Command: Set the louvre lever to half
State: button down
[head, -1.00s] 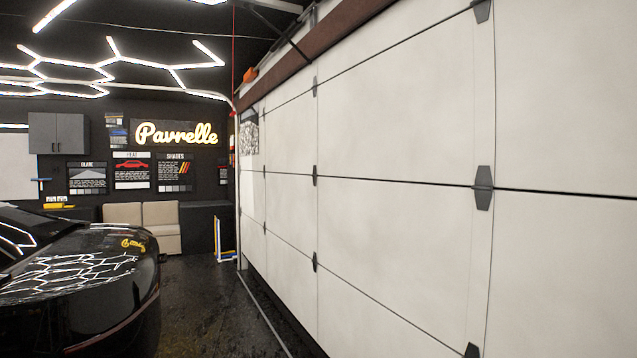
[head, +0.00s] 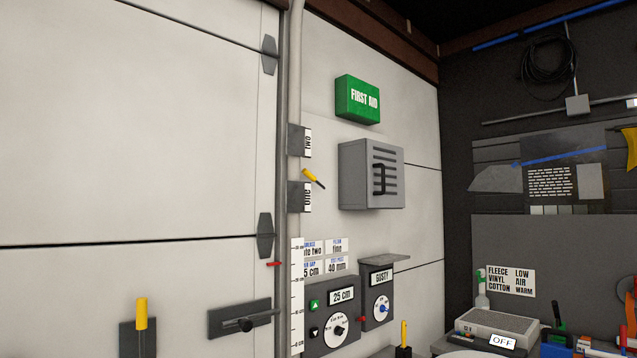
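A grey wall box (head: 356,190) with dark horizontal slats, like a louvre, hangs on the white panelled wall right of centre in the head view. A black upright handle (head: 379,178) sits on its slatted front. No marking for half is readable on it. Left of the box, a short yellow-handled lever (head: 311,176) tilts down to the right between grey plates labelled TWO (head: 300,142) and ONE (head: 300,196). Another yellow handle (head: 141,314) stands upright on a dark plate at lower left. I cannot tell for certain which is the louvre lever. My gripper is not in view.
A green first aid box (head: 357,99) hangs above the louvred box. Below are a dial box reading 25 CM (head: 332,312), a GUSTY dial box (head: 378,296) and a black bar handle (head: 240,320). A cluttered bench (head: 470,345) fills the lower right.

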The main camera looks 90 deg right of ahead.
aim_at(314, 180)
jog(key=z, duration=2.15)
